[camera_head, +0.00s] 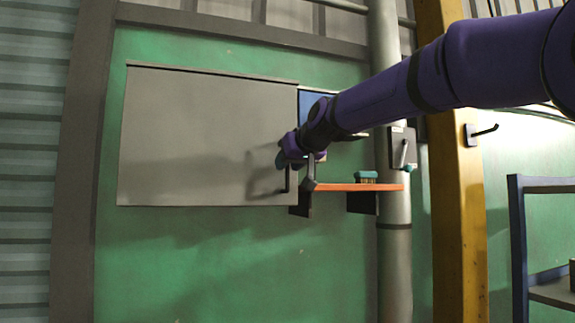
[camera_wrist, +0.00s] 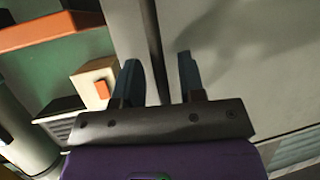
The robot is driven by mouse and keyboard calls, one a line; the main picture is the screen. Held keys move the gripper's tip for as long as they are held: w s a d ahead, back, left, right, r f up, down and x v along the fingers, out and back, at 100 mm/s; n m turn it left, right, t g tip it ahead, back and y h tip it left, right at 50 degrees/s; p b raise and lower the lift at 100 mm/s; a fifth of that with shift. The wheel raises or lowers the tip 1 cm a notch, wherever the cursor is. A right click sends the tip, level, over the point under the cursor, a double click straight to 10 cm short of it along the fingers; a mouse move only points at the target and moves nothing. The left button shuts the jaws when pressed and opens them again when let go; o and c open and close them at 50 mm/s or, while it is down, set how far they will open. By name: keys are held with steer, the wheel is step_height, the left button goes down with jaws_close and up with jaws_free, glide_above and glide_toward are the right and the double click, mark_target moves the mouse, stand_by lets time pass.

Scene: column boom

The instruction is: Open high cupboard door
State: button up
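The grey high cupboard door (camera_head: 200,135) is on the green wall and looks shut in the head view. A short dark upright handle (camera_head: 287,180) is near its lower right corner. My gripper (camera_head: 281,157) is at the right edge of the door, just above the handle. In the wrist view my gripper (camera_wrist: 158,80) has its two teal fingers apart. A dark straight strip runs between them, beside the pale door panel (camera_wrist: 260,60). I cannot tell whether that strip is the handle or the door's edge, nor whether the fingers touch it.
Right of the cupboard is an orange shelf (camera_head: 335,187) with a teal brush (camera_head: 367,175). A grey pipe (camera_head: 393,260), a yellow post (camera_head: 457,240) and a dark blue rack (camera_head: 519,250) stand farther right. A pale box with an orange button (camera_wrist: 96,82) is left of the fingers.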

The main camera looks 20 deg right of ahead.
steer(key=shift+w+a+f, duration=0.1)
steer(key=shift+w+f, duration=0.05)
steer(key=shift+w, duration=0.25)
jaws_close()
